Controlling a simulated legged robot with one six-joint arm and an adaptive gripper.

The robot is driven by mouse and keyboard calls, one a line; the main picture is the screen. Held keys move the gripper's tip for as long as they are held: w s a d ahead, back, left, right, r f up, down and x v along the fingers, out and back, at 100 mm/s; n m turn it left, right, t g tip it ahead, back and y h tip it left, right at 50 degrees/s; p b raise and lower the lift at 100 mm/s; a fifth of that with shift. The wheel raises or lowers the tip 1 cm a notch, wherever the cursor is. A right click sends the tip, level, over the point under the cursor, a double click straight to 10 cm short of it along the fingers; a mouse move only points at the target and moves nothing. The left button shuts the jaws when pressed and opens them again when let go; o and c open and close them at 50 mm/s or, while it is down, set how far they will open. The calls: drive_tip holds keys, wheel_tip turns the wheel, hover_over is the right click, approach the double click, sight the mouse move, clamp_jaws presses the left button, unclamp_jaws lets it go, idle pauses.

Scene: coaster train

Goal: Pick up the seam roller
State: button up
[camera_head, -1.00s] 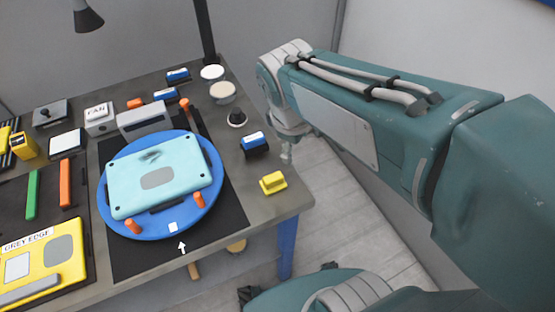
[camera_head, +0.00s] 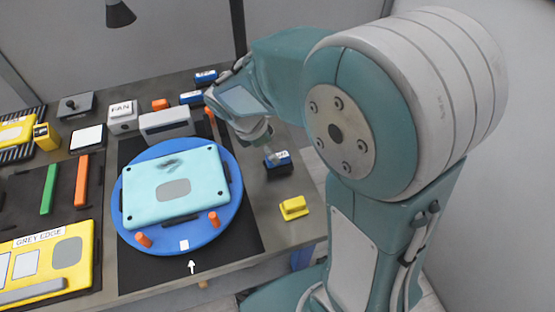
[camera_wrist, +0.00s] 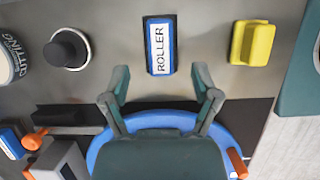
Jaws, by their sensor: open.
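A blue block with a white label reading ROLLER (camera_wrist: 160,46) lies on the grey bench, at the top middle of the wrist view. It also shows in the head view as a small blue and black piece (camera_head: 278,160) near the bench's right side. I cannot make out a separate roller part. My gripper (camera_wrist: 160,82) is open and empty, its two fingertips spread to either side of the block's near end in the picture. I cannot tell its height above the bench. In the head view my gripper (camera_head: 262,138) is partly hidden by my arm, just up and left of the block.
A yellow block (camera_wrist: 252,43) stands to the right of the labelled block, and a black knob in a pale ring (camera_wrist: 67,48) to its left. A blue turntable (camera_head: 230,212) holds a pale teal panel (camera_head: 150,195). Bare bench separates the labelled block from its neighbours.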

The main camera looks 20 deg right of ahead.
sight(278, 155)
drive_tip(key=x, duration=0.4)
drive_tip(key=shift+d+f, duration=0.1)
drive_tip(key=shift+f, duration=0.3)
clamp_jaws()
drive_tip(key=shift+r, duration=0.1)
